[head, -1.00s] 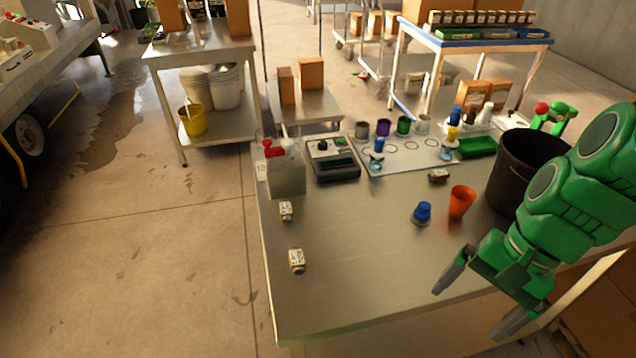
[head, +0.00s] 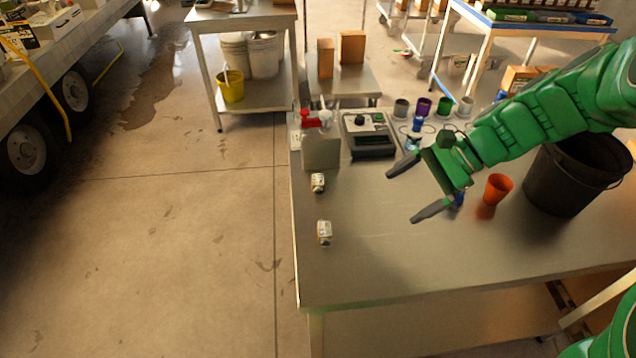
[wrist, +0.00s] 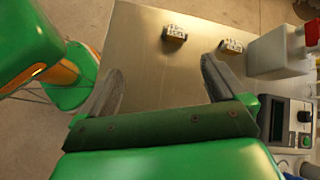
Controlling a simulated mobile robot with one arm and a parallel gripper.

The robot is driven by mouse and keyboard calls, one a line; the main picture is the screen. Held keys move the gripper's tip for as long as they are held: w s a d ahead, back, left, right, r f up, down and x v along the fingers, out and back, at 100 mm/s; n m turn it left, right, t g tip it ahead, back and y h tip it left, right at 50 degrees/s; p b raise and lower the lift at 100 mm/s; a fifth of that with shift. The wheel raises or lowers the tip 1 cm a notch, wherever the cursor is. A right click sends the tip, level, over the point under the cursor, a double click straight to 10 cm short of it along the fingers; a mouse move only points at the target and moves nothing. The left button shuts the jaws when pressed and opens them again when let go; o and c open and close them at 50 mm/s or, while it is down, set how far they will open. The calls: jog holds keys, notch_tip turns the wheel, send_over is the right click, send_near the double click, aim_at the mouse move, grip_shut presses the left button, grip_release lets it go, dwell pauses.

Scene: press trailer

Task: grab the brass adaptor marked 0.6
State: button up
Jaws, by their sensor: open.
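Two small brass-coloured blocks with pale labelled faces lie near the table's left edge. The nearer block (head: 324,233) also shows in the wrist view (wrist: 175,34), ahead of the jaws. The farther block (head: 318,183) shows in the wrist view (wrist: 231,46) beside a grey box. Their markings are too small to read, so I cannot tell which is 0.6. My gripper (head: 402,197) is open and empty above the table, right of both blocks, fingers pointing left. In the wrist view its fingers (wrist: 160,88) have bare tabletop between them.
A grey box (head: 321,151) with red and white tops stands behind the farther block. A dark instrument (head: 369,137) is right of it. An orange cup (head: 497,188) and black bucket (head: 575,172) stand on the right. The metal tabletop (head: 370,270) is clear at the front.

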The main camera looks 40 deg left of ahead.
jog(key=w+a+f+m+g+y, duration=0.1)
jog(key=w+a+f, duration=0.15)
jog(key=a, duration=0.25)
jog(key=w+a+f+m+y, duration=0.1)
jog(key=w+a+f, duration=0.15)
jog(key=a, duration=0.35)
jog(key=m+g+y, duration=0.1)
jog(key=m+g, duration=0.1)
jog(key=m, duration=0.1)
send_near(320, 179)
jog(key=shift+s+a+f, duration=0.1)
jog(key=shift+s+a, duration=0.3)
jog(key=shift+s, duration=0.2)
jog(key=shift+s+a+f, duration=0.1)
jog(key=shift+s+a, duration=0.25)
jog(key=shift+s, duration=0.25)
jog(key=shift+s+a+f+y, duration=0.2)
jog(key=shift+a+y, duration=0.1)
jog(key=shift+a, duration=0.1)
jog(key=shift+w+f+x, duration=0.1)
jog(key=shift+f+x, duration=0.1)
jog(key=shift+x, duration=1)
jog(key=shift+w+f+x, duration=0.1)
jog(key=shift+f+x, duration=0.05)
jog(key=shift+x, duration=1)
jog(key=shift+f+x, duration=0.2)
jog(key=shift+x, duration=1)
jog(key=shift+d, duration=0.1)
jog(key=shift+c, duration=0.2)
jog(key=c, duration=1.1)
